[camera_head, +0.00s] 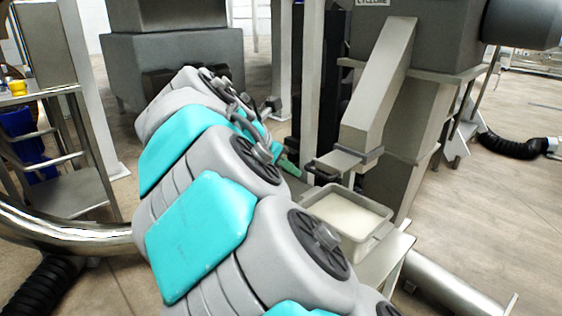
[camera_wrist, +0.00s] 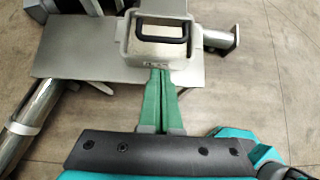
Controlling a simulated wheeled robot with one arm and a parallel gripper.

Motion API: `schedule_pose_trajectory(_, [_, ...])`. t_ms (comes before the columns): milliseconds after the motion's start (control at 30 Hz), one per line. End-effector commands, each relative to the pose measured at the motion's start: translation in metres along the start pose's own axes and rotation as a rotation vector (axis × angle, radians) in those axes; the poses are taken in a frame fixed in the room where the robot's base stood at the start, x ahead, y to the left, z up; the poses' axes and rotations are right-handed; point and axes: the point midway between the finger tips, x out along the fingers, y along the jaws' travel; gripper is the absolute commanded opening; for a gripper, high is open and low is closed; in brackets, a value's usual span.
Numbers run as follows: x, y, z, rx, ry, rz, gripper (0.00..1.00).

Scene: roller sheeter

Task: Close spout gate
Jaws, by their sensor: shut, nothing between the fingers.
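The spout (camera_head: 380,95) is a slanted grey chute coming down from the machine. At its lower end a flat gate plate (camera_head: 340,161) sticks out to the left, with a dark handle (camera_head: 318,176) on it. In the wrist view the black U-shaped handle (camera_wrist: 163,19) shows above the bin. My gripper (camera_head: 289,168) has green fingers and is just left of the handle, apart from it. In the wrist view my gripper (camera_wrist: 160,72) is shut and empty, its tips below the handle in the picture. My arm hides part of the area.
A pale bin (camera_head: 385,232) with whitish contents stands under the spout on a metal stand (camera_head: 385,262). The bin (camera_wrist: 132,52) also shows near my fingertips. A grey post (camera_head: 312,80) rises behind my gripper. A curved steel pipe (camera_head: 60,232) lies at left. Floor at right is open.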

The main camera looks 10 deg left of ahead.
Motion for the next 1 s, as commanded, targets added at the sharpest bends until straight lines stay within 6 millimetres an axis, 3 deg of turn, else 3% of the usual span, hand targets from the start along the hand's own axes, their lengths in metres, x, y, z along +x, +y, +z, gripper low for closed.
schedule_pose_trajectory(100, [0.025, -0.002, 0.000, 0.001, 0.001, -0.005, 0.00])
schedule_pose_trajectory(333, [0.052, -0.002, 0.016, 0.004, 0.000, -0.004, 0.00])
schedule_pose_trajectory(867, [0.061, -0.001, 0.022, 0.003, 0.000, -0.001, 0.00])
schedule_pose_trajectory(1000, [0.068, -0.001, 0.034, 0.003, 0.004, -0.003, 0.00])
